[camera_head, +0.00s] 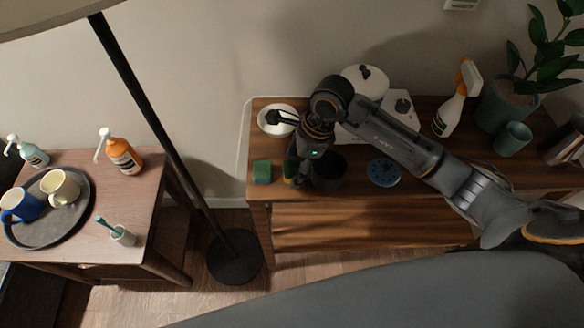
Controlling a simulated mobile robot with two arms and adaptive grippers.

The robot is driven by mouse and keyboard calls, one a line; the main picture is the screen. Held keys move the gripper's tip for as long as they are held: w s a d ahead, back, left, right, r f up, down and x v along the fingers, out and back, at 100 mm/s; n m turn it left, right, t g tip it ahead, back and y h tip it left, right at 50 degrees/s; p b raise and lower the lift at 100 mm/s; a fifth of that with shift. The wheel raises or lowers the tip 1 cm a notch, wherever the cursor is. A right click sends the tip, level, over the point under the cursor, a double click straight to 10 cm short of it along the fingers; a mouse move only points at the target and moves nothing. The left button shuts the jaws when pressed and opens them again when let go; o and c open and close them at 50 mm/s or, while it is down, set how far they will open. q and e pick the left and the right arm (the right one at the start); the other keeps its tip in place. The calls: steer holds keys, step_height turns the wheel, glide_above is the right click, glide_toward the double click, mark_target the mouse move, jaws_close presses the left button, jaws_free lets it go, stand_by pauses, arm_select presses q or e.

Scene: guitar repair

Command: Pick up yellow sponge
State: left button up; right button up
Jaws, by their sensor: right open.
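A small yellow patch (288,181), likely the yellow sponge, shows at the left front of the wooden cabinet top (355,190). The lower finger of my right gripper hides much of it. A green sponge-like block (262,171) lies just to its left. My right gripper (281,147) is open, with its fingers spread and pointing left. One finger is over the white dish at the back, the other is close to the yellow patch. I cannot tell whether that finger touches it. My left gripper is not in view.
A white dish (265,123), a dark pot (330,182) and a blue round piece (384,172) surround the gripper. A spray bottle (448,117) and a teal cup (513,138) stand right. A lamp pole (140,95) and a side table (150,200) are left.

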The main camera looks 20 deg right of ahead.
mark_target(289, 170)
steer(key=shift+a+f, duration=0.1)
steer(key=shift+f, duration=0.2)
steer(key=c, duration=0.8)
steer(key=shift+o, duration=0.2)
steer(key=shift+r, duration=0.45)
steer(key=r+b, duration=0.1)
steer(key=r, duration=0.2)
steer(key=shift+s, duration=0.2)
steer(key=s+d+r, duration=0.1)
steer(key=s+r, duration=0.8)
steer(key=s, duration=0.4)
steer(key=shift+s+b, duration=0.3)
steer(key=shift+b, duration=0.05)
